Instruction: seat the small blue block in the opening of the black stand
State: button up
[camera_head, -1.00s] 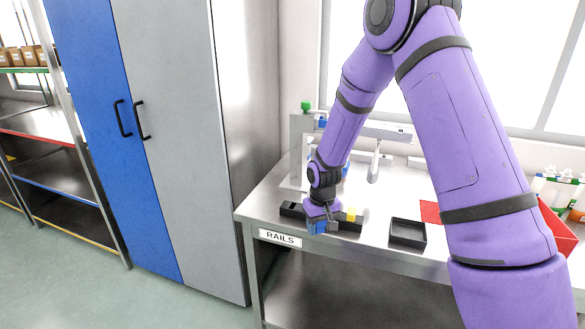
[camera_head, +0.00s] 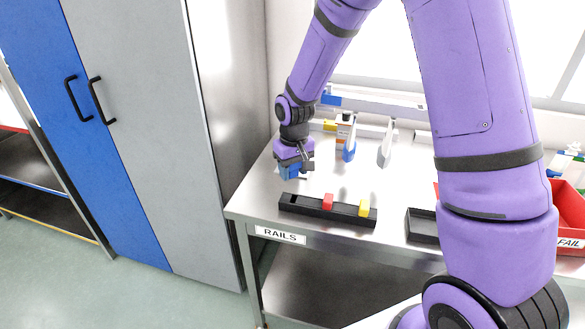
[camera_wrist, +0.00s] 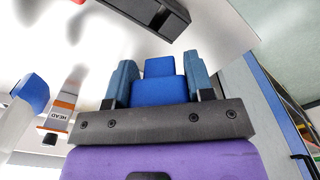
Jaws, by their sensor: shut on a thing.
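The small blue block (camera_wrist: 158,90) is between the two blue-grey fingers of my gripper (camera_wrist: 160,85) in the wrist view. My gripper is shut on it. In the head view my gripper (camera_head: 293,172) holds the blue block (camera_head: 289,172) behind and left of the long black stand (camera_head: 285,205), apart from it. The stand lies along the table's front edge and holds a red block (camera_head: 327,202) and a yellow block (camera_head: 364,208). An open slot shows at its left part. Part of the stand shows at the top of the wrist view (camera_wrist: 135,12).
A dark tray (camera_head: 422,228) lies to the right, a red bin (camera_head: 570,215) farther right. The table left of the stand is bare.

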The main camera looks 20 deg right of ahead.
jog(key=shift+s+f, duration=0.15)
jog(key=shift+f, duration=3.3)
jog(key=shift+f, duration=0.6)
jog(key=shift+f, duration=0.1)
jog(key=shift+c, duration=0.3)
jog(key=shift+c, duration=0.5)
jog(key=shift+r, duration=0.3)
dwell(1.6)
jog(key=shift+r, duration=3)
